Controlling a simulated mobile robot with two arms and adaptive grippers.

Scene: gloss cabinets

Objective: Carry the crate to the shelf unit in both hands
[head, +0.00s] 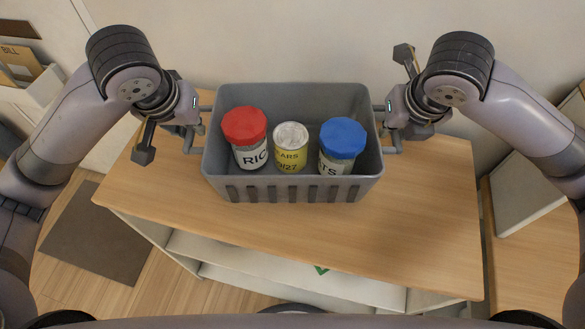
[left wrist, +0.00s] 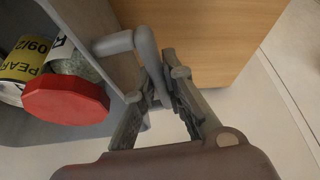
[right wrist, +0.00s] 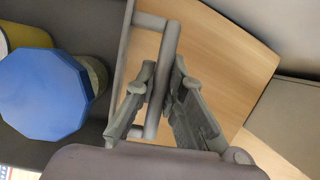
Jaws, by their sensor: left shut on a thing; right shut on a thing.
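The grey crate (head: 290,190) is upright over the wooden top of the shelf unit (head: 420,220). I cannot tell whether it touches that top or hangs just above it. It holds a red-lidded RICE jar (head: 245,138), a yellow pears can (head: 290,148) and a blue-lidded jar (head: 342,145). My left gripper (head: 197,130) is shut on the crate's left handle, a grey bar also seen in the left wrist view (left wrist: 118,43). My right gripper (head: 388,132) is shut on the right handle, which shows in the right wrist view (right wrist: 168,50).
The unit's top is bare at the front and right of the crate. Open white shelves (head: 230,255) with a green mark (head: 320,269) lie below its front edge. A pale wall (head: 270,40) stands behind. A dark mat (head: 98,232) lies on the floor at left.

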